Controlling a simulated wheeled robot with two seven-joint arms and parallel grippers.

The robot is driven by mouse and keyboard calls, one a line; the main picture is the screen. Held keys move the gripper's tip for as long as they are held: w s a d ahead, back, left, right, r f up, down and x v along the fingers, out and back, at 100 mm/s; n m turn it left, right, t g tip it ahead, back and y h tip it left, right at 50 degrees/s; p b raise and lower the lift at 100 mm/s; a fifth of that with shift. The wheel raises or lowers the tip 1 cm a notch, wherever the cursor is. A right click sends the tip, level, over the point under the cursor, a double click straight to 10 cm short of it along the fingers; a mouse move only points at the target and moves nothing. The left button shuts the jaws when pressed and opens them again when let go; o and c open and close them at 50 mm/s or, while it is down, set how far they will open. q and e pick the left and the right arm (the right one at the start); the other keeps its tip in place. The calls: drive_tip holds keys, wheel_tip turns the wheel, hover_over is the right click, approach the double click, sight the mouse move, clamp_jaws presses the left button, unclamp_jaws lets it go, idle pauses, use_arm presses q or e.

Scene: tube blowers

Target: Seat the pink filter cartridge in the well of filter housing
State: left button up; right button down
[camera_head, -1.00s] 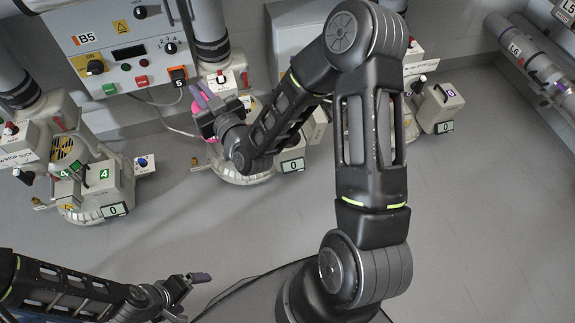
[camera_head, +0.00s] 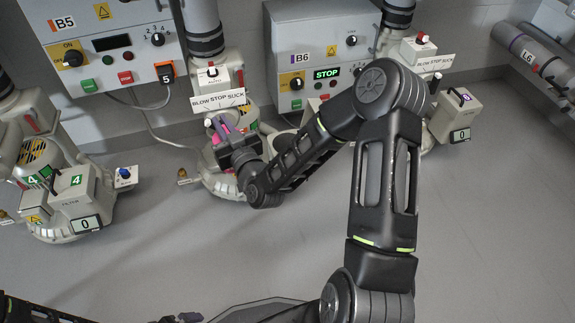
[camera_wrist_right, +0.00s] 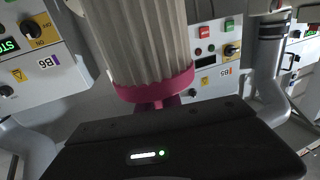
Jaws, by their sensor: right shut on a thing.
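The pink filter cartridge (camera_head: 214,140) shows only as pink patches at my right gripper (camera_head: 222,130). In the right wrist view it is a pale pleated cylinder with a pink end cap (camera_wrist_right: 152,88). My right gripper is shut on it, with a small pink part below the cap. The cartridge stands close in front of the middle blower's filter housing (camera_head: 226,188), whose well is hidden behind the gripper. I cannot tell whether they touch. My left gripper (camera_head: 182,318) barely shows at the bottom edge, and its jaw opening is unclear.
Blower 4 with its filter box (camera_head: 82,205) stands at the left. Another blower with a grey box (camera_head: 455,115) stands at the right. Control panels B5 (camera_head: 108,45) and B6 (camera_head: 315,55) hang behind. A cable (camera_head: 150,125) hangs below B5. The grey floor is clear.

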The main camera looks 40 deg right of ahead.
drive_tip(key=w+d+m+h, duration=0.1)
drive_tip(key=w+d+h, duration=0.1)
drive_tip(key=d, duration=0.9)
drive_tip(key=w+d+f+m+g+h, duration=0.1)
drive_tip(key=w+d+h, duration=0.1)
drive_tip(key=d, duration=0.9)
drive_tip(key=shift+d+m, duration=0.3)
drive_tip(key=shift+d, duration=0.1)
drive_tip(key=shift+f, duration=0.1)
wheel_tip(320, 180, down, 13)
drive_tip(key=b, duration=0.5)
drive_tip(key=shift+f, duration=0.15)
drive_tip(key=shift+f, duration=0.1)
